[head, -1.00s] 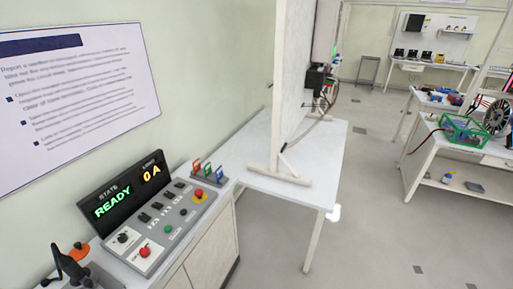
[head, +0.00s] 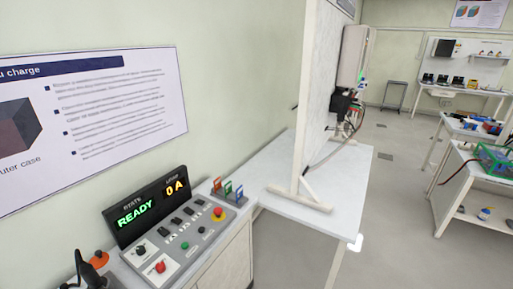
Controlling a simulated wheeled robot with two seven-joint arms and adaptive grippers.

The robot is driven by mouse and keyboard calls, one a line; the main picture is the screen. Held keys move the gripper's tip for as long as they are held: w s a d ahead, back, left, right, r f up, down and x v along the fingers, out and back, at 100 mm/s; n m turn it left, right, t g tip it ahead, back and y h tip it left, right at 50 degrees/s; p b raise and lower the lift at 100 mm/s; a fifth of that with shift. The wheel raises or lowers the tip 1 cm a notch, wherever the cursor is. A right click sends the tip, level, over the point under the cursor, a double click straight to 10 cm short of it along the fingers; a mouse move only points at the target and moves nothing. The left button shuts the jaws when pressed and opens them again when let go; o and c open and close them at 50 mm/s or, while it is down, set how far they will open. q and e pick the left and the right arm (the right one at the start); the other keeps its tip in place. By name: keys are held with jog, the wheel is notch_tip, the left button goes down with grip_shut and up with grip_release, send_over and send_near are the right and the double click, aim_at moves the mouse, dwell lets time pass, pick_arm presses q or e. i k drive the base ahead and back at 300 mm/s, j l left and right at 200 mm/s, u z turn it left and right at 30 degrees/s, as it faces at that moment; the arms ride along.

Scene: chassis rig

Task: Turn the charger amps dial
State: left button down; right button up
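A grey control panel (head: 210,237) stands on the bench at lower left. Its black display (head: 148,204) reads "READY" in green under STATE and "0 A" in orange. A black knob (head: 141,250) sits on a white plate at the panel's near left corner, and a red knob (head: 160,267) is on another white plate beside it. The labels are too small to read, so I cannot tell which control is the charger amps dial. Neither of my grippers is in view.
A black and orange device (head: 92,268) stands left of the panel. Coloured padlock-like pieces (head: 227,188) stand at its far end. A white table (head: 340,205) bears an upright board (head: 322,100). The floor (head: 405,210) right of that table is clear.

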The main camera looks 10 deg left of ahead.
aim_at(140, 249)
jog(key=u, duration=1.5)
jog(key=j+z, duration=0.2)
jog(key=k+l, duration=0.05)
jog(key=l, duration=0.05)
